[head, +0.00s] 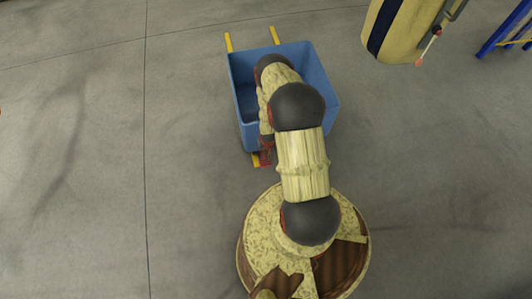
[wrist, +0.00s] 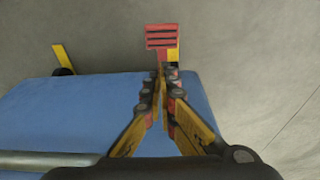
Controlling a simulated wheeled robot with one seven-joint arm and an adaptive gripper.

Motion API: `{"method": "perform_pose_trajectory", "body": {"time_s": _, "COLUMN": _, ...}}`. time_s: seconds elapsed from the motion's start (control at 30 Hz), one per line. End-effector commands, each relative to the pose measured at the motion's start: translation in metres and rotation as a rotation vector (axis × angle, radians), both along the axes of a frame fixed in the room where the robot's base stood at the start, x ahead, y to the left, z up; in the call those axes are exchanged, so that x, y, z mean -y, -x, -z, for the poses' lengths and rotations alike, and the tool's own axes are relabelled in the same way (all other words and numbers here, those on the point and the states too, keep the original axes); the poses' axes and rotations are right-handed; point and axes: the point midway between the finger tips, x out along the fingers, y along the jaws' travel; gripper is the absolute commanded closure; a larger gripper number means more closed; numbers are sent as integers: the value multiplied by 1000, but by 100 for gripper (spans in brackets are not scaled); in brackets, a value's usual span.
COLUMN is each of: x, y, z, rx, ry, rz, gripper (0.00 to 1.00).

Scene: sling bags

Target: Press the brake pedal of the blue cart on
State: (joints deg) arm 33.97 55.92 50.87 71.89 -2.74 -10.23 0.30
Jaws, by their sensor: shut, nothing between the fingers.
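The blue cart (head: 322,80) stands ahead of my base in the head view, partly covered by my arm. Its blue side also fills the lower left of the wrist view (wrist: 70,110). The brake pedal (wrist: 160,36) is a red plate with dark stripes, by a yellow bracket at the cart's edge. In the head view the red pedal (head: 265,159) shows only in part at the cart's near side. My gripper (wrist: 164,75) is shut and empty, its tips pointing at the pedal's lower edge. I cannot tell whether they touch it.
A yellow column with a dark band (head: 395,30) stands at the upper right of the head view. A blue frame (head: 500,32) is at the far right corner. The grey floor is clear left and right of the cart. A yellow bracket (wrist: 64,57) sticks out at the cart's other corner.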

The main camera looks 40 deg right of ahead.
Motion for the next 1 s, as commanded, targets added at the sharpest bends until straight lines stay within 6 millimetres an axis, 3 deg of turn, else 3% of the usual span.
{"method": "perform_pose_trajectory", "body": {"time_s": 0.1, "x": 1, "y": -2, "z": 27, "rx": -3, "ry": -2, "rz": 0, "gripper": 100}}
{"method": "perform_pose_trajectory", "body": {"time_s": 0.5, "x": 6, "y": -10, "z": 100, "rx": -4, "ry": -2, "rz": -1, "gripper": 100}}
{"method": "perform_pose_trajectory", "body": {"time_s": 0.7, "x": 4, "y": -7, "z": 117, "rx": -2, "ry": -1, "rz": 0, "gripper": 100}}
{"method": "perform_pose_trajectory", "body": {"time_s": 1.0, "x": 4, "y": -6, "z": 120, "rx": -2, "ry": -1, "rz": 0, "gripper": 100}}
